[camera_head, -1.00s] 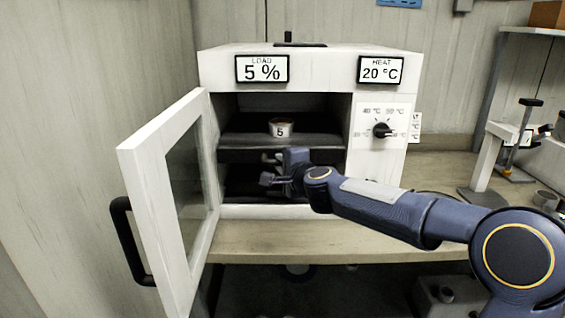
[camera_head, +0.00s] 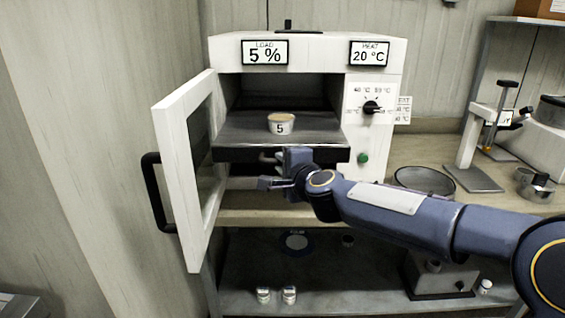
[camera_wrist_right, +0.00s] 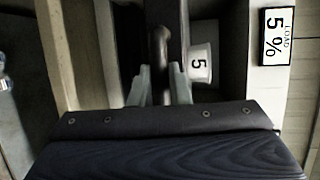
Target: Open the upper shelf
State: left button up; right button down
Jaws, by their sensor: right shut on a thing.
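The white oven (camera_head: 307,50) stands on the bench with its door (camera_head: 172,160) swung open to the left. Its dark upper shelf (camera_head: 235,135) sticks out of the front opening, level, with a small cup marked 5 (camera_head: 281,124) upright on it. My right gripper (camera_head: 270,172) is at the shelf's front edge, below the cup. In the right wrist view its two pale fingers (camera_wrist_right: 161,86) are shut on a dark bar (camera_wrist_right: 160,45), the shelf's handle. The cup (camera_wrist_right: 201,66) shows beside the fingers there. The lower part of the oven is mostly hidden. My left gripper is not in view.
The open door stands close to the left of my right gripper. A round pan (camera_head: 424,180) and a metal stand (camera_head: 478,150) are on the bench at the right. Below is a lower shelf with two small cups (camera_head: 276,295).

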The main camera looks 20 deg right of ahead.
jog(key=c, duration=1.4)
grip_release()
jog(key=shift+o, duration=0.2)
jog(key=a+v, duration=0.1)
jog(key=v, duration=0.6)
jog(key=shift+s+d+p, duration=0.3)
jog(key=shift+s+d, duration=0.1)
jog(key=shift+d, duration=0.1)
jog(key=s+n+g+y+p, duration=0.35)
jog(key=s+n+p, duration=0.25)
jog(key=s+n, duration=0.55)
jog(key=s+d+f+n+g+h+p, duration=0.1)
jog(key=s+f+n+g, duration=0.1)
jog(key=s+f, duration=0.3)
jog(key=s+f+n+g+p, duration=0.2)
jog(key=s+f+g, duration=0.2)
jog(key=s, duration=0.9)
jog(key=shift+d+f+g+h, duration=0.35)
jog(key=shift+d+f, duration=0.05)
jog(key=shift+f, duration=0.15)
